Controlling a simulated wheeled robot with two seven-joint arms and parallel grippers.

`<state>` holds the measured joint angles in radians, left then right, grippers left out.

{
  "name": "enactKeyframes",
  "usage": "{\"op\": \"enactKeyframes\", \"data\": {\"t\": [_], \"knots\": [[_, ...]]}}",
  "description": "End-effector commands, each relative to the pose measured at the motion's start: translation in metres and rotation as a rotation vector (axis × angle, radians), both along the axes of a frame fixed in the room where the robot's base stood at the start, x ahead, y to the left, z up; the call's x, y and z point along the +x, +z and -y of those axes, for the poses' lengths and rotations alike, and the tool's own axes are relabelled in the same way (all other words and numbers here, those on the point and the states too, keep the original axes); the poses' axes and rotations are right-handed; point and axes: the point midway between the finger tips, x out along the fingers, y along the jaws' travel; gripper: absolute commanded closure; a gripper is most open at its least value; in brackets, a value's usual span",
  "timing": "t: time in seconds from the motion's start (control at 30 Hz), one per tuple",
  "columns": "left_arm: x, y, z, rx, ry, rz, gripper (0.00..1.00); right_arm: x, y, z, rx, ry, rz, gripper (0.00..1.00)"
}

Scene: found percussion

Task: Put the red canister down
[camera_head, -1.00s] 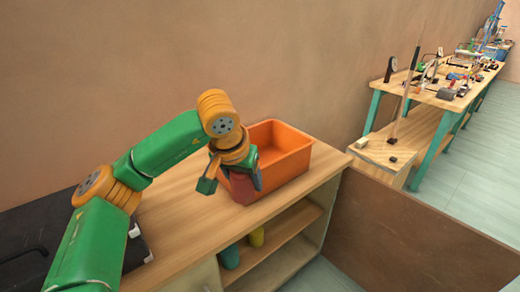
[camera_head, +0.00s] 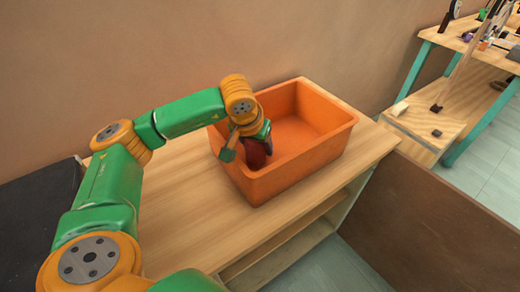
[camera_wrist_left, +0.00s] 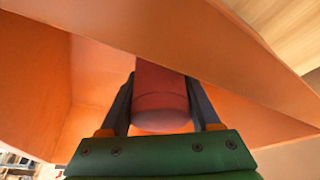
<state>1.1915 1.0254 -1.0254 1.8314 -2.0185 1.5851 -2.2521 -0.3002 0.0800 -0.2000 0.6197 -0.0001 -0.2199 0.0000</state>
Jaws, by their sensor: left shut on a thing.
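My left gripper (camera_head: 250,143) is shut on the red canister (camera_head: 257,154), at the left part of the orange bin (camera_head: 318,148). The canister hangs inside the bin's opening, partly hidden by my gripper. In the left wrist view the canister (camera_wrist_left: 162,95) sits between the two dark fingers, with the bin's orange walls (camera_wrist_left: 100,75) around it. I cannot tell whether the canister touches the bin's floor. My right gripper is not in view.
The bin stands on a wooden cabinet top (camera_head: 190,220), clear in front. A black panel (camera_head: 35,205) lies at the left. A brown partition (camera_head: 440,220) stands at the right, with a cluttered workbench (camera_head: 475,50) beyond.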

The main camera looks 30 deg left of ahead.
Motion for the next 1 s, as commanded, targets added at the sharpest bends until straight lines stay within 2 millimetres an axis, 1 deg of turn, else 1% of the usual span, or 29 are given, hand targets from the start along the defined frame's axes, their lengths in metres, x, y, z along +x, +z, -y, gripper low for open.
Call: {"op": "enactKeyframes", "data": {"t": [0.03,0.1,0.33,0.47,0.5,0.57,0.6,0.87,0.9,0.97,1.0], "knots": [[0.0,-0.009,0.0,-0.001,0.0,-0.003,0.96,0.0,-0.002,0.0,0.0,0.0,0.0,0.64],[0.0,-0.015,0.0,0.0,0.0,0.0,0.96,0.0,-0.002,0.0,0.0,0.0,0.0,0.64],[0.0,-0.015,0.0,-0.001,0.0,0.002,0.96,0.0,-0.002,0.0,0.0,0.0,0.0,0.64],[0.0,-0.02,0.0,-0.001,0.0,0.001,0.96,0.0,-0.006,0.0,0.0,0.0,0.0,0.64],[0.0,-0.018,0.0,-0.001,0.0,0.001,0.26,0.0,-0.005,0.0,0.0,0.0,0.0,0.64],[0.0,-0.018,0.0,-0.001,0.0,0.001,0.1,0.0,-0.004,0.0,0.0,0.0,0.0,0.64],[0.0,-0.018,0.0,0.0,0.0,0.001,0.07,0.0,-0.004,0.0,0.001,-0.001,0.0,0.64],[0.0,-0.016,0.0,-0.001,0.0,0.001,0.07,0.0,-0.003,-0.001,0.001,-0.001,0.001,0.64],[0.0,-0.011,0.0,0.0,0.0,0.001,0.07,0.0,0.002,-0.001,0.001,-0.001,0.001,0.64],[-0.002,-0.004,0.001,0.0,-0.001,0.004,0.07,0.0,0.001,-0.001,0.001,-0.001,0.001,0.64],[-0.006,0.004,0.001,-0.001,-0.002,0.004,0.07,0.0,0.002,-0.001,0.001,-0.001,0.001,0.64]]}}
